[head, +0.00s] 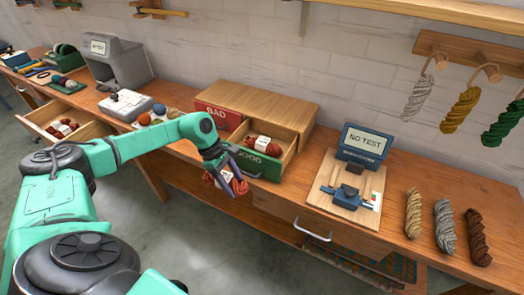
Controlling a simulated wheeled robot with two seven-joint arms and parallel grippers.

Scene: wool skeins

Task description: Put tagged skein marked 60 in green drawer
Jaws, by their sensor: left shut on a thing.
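My left gripper (228,182) is shut on a rust-red skein (239,187) and holds it in front of the bench's front edge. No number can be read on this skein. The green drawer (263,166), lettered GOOD, is pulled open from a wooden cabinet, just right of and beyond the gripper. A rust-red skein with a pale tag (262,144) lies inside it; the tag's number is too small to read. My gripper partly covers the drawer's left front. My right gripper is not in view.
The red drawer (217,116), lettered BAD, sits shut left of the green one. A tester reading NO TEST (364,142) stands right on a board. Loose skeins (445,226) lie farther right. An open bench drawer (62,118) at left holds tagged skeins.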

